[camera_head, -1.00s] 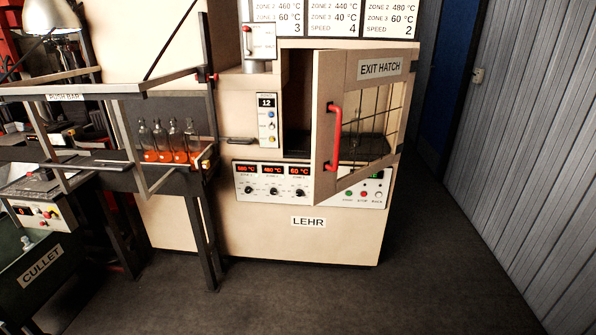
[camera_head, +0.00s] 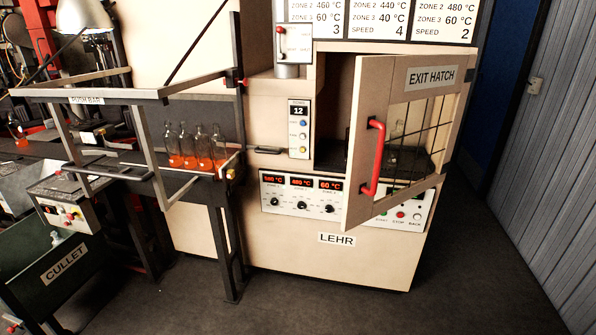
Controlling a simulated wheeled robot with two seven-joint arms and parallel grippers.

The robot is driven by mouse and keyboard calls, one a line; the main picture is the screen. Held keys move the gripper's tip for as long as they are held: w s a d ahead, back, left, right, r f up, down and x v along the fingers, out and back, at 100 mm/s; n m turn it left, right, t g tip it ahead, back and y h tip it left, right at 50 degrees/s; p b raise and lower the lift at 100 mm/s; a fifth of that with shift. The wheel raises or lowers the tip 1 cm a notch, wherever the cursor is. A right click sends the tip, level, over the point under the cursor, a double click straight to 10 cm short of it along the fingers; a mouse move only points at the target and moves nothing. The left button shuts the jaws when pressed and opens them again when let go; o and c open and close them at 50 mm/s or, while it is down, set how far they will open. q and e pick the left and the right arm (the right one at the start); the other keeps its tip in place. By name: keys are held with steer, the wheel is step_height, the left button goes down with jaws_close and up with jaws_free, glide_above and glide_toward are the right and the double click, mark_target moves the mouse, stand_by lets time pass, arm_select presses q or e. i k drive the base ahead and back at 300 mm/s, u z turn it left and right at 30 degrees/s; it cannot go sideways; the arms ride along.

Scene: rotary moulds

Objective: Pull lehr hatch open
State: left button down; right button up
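The lehr (camera_head: 300,240) is a cream cabinet with a "LEHR" label, standing in the middle of the head view. Its hatch (camera_head: 440,88), labelled "EXIT HATCH", stands swung open toward me and to the right. The hatch has a red vertical handle (camera_head: 373,158) near its left edge and a wire-mesh window. The dark opening shows to the left of the hatch and through the mesh. A clear bottle shape shows faintly behind the mesh. Neither of my grippers is in view, and nothing touches the handle.
A green cullet bin (camera_head: 60,265) is at lower left. A control panel with knobs (camera_head: 302,207) lies below the opening. Dark floor (camera_head: 400,310) is clear in front; a ribbed wall (camera_head: 550,180) stands at right.

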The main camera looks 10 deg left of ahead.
mark_target(382, 81)
steer(key=u, duration=0.2)
steer(key=i, duration=0.8)
steer(key=z, duration=0.5)
steer(key=i, duration=0.5)
steer(key=z, duration=0.4)
